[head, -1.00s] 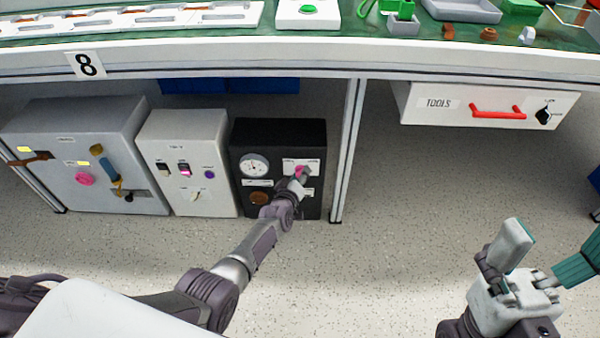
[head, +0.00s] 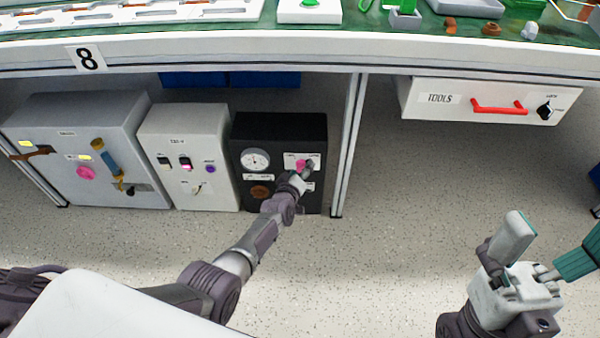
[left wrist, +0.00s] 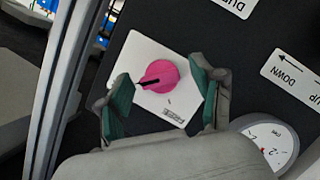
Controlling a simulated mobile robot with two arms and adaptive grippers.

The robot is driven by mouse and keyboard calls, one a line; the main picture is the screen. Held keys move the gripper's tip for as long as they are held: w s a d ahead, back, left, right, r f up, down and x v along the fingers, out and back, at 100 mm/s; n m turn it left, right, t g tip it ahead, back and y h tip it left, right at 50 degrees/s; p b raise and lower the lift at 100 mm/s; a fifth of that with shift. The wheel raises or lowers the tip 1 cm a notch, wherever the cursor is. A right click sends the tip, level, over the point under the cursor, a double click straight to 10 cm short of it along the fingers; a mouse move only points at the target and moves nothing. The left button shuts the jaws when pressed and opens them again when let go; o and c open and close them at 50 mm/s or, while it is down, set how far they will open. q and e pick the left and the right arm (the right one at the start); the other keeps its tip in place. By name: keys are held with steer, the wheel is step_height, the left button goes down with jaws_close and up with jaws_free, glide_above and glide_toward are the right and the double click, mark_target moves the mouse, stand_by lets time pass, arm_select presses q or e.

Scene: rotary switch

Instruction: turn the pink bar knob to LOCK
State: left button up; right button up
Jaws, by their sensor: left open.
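The pink bar knob (head: 301,164) sits on a white plate (left wrist: 152,52) on the front of the black box (head: 279,128). In the left wrist view the pink knob (left wrist: 165,72) shows a black line across its face; the small print on its plate is unreadable. My left gripper (head: 304,174) is at the knob and partly covers it. In the left wrist view its two teal-padded fingers (left wrist: 162,98) are open, one on each side of the knob, with visible gaps. My right gripper (head: 546,248) is open and empty at the lower right, far from the box.
The black box also carries a gauge (head: 256,159) and a brown round knob (head: 260,191). A white switch box (head: 185,125) and a grey cabinet (head: 75,125) with another pink knob (head: 86,172) stand to its left. A table leg (head: 347,150) is close on its right.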

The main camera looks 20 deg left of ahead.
arm_select(q)
steer(key=v, duration=1.2)
stand_by(0.3)
